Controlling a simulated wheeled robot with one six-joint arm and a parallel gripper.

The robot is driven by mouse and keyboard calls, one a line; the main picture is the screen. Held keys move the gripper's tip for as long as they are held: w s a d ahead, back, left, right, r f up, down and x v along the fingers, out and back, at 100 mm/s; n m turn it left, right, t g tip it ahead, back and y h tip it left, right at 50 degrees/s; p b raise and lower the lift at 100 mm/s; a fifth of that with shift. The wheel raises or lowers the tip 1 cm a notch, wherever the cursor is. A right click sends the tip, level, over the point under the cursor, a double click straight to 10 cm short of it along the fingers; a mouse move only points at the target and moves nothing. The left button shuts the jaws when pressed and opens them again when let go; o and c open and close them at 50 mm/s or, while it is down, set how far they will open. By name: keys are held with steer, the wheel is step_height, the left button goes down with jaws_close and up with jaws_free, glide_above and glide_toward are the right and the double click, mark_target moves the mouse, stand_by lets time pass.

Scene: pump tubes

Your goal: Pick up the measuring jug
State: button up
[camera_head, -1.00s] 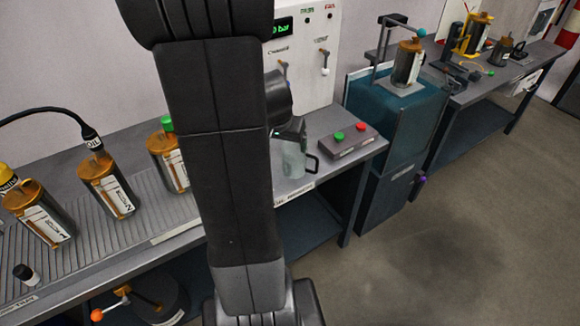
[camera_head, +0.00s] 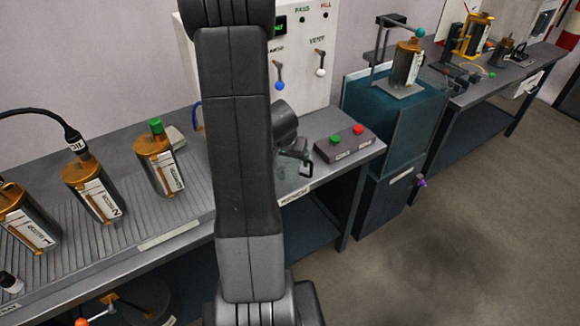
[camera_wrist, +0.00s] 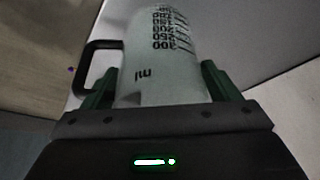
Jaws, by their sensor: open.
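The measuring jug (camera_wrist: 162,60) is pale and translucent, with black volume marks and a black handle on its left in the wrist view. In the head view the jug (camera_head: 290,177) stands near the bench's front edge, partly hidden by my arm and gripper. My gripper (camera_wrist: 160,82) is open, with one green finger on each side of the jug's body. A gap shows on the right; on the left the finger is close to the handle, and I cannot tell whether it touches. In the head view my gripper (camera_head: 294,153) is right at the jug.
A button box (camera_head: 344,143) with green and red buttons sits just right of the jug. A white panel with levers (camera_head: 312,60) stands behind. Several amber-topped canisters (camera_head: 160,165) line the bench at left. A teal cabinet (camera_head: 380,125) stands to the right.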

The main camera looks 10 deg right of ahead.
steer(key=shift+w+f, duration=0.1)
steer(key=shift+f, duration=0.15)
steer(key=c, duration=0.7)
steer(key=shift+c, duration=0.2)
steer(key=shift+r, duration=0.15)
